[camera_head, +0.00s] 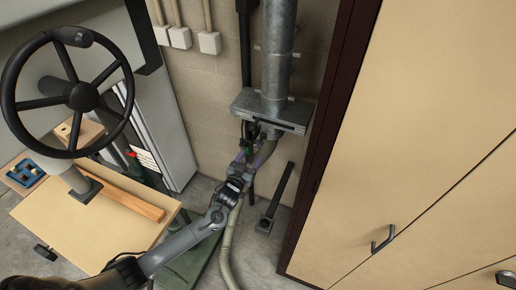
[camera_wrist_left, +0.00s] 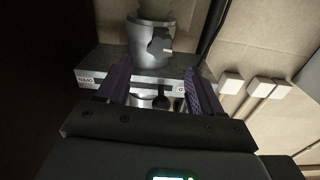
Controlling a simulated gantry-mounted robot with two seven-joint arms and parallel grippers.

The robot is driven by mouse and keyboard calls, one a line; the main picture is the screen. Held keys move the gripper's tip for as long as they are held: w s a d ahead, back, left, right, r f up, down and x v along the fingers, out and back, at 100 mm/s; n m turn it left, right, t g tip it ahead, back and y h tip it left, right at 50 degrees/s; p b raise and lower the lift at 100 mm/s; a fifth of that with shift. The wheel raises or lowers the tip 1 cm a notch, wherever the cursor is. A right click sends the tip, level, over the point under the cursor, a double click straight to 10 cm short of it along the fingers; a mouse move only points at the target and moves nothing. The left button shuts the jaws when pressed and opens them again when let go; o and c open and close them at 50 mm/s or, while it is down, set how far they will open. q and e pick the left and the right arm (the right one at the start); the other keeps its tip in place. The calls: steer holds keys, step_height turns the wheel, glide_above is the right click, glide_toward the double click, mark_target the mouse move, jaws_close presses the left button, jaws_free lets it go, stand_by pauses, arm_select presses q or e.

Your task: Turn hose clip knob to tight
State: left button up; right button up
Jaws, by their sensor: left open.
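My left gripper (camera_head: 253,153) is open, just below the grey metal box (camera_head: 270,110) at the foot of a vertical duct. A grey-green hose (camera_head: 228,250) hangs below the gripper. My right gripper is not in view.
The galvanised duct (camera_head: 279,50) rises above the box. A tan cabinet (camera_head: 420,130) with handles closes off the right. A wooden workbench (camera_head: 95,215) and a large black handwheel (camera_head: 82,96) stand at the left. A dark upright bar (camera_head: 279,195) stands below right.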

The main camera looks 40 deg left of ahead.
mark_target(258, 145)
arm_select(q)
steer(key=b+x, duration=0.2)
steer(key=x, duration=0.1)
steer(key=b+x, duration=0.3)
steer(key=x, duration=0.1)
steer(key=shift+f, duration=0.25)
steer(key=shift+w+a+r+b, duration=0.15)
steer(key=shift+w+b, duration=0.35)
steer(key=shift+w, duration=0.15)
steer(key=shift+c, duration=0.5)
